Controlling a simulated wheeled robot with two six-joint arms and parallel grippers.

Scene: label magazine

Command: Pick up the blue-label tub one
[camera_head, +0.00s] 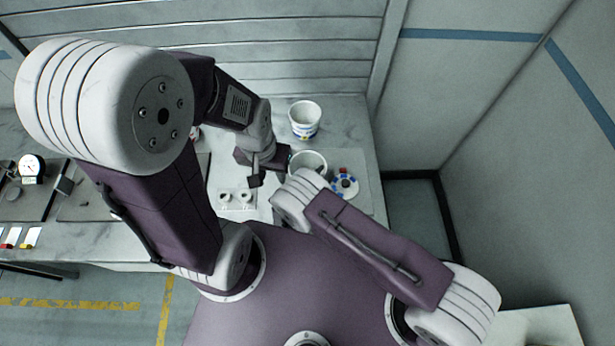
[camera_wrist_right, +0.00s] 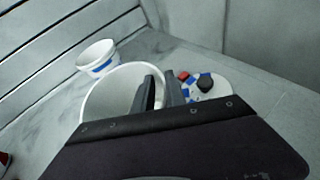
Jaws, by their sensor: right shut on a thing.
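Two white, open-topped tubs stand at the back right of the bench in the head view. The far tub (camera_head: 305,118) has a blue label band and also shows in the right wrist view (camera_wrist_right: 98,57). The near tub (camera_head: 309,159) is partly hidden by my right wrist; I cannot see a label on it. In the right wrist view my right gripper (camera_wrist_right: 158,92) is shut on the wall of this near tub (camera_wrist_right: 101,98), at its rim. My left gripper (camera_head: 264,168) is left of the near tub, and its jaw gap is unclear.
A white round piece (camera_head: 344,187) with blue patches and a red part lies right of the near tub. A white plate (camera_head: 237,206) with two small round fittings is in front of my left gripper. A gauge (camera_head: 32,168) stands far left. Walls rise behind and right.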

